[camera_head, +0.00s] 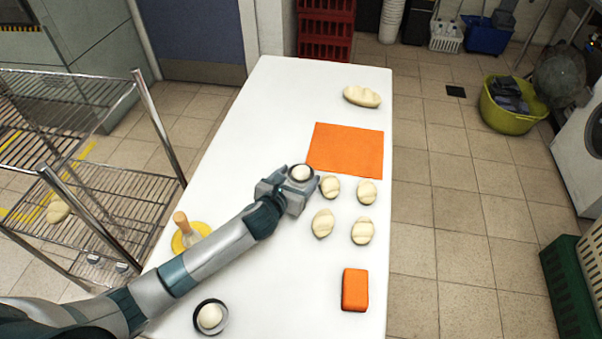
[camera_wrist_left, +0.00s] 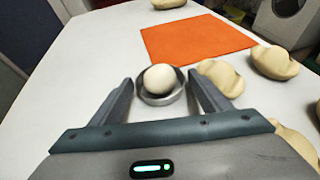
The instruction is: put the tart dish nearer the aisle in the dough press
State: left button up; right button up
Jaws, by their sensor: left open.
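A grey tart dish (camera_head: 301,182) with a pale dough ball in it stands on the white table; it also shows in the left wrist view (camera_wrist_left: 160,100). My left gripper (camera_head: 299,178) is open, its fingers on either side of this dish; contact is not clear. A second tart dish (camera_head: 223,320) with a dough ball stands at the table's near left. A yellow round base with a wooden-handled piece, which may be the dough press (camera_head: 187,232), stands at the left edge, partly hidden by my left arm. My right gripper is not in view.
Several dough pieces (camera_head: 322,223) lie right of the gripper. An orange mat (camera_head: 346,149) lies beyond it, with a long loaf (camera_head: 362,97) farther back. An orange block (camera_head: 355,290) lies near. A wire rack (camera_head: 110,205) stands to the left.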

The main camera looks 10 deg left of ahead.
aim_at(298, 181)
pick_arm(q)
jog(key=shift+c, duration=0.7)
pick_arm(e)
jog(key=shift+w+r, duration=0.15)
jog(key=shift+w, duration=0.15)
pick_arm(q)
jog(key=c, duration=0.8)
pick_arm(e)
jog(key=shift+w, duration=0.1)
pick_arm(q)
jog(key=shift+r, duration=0.15)
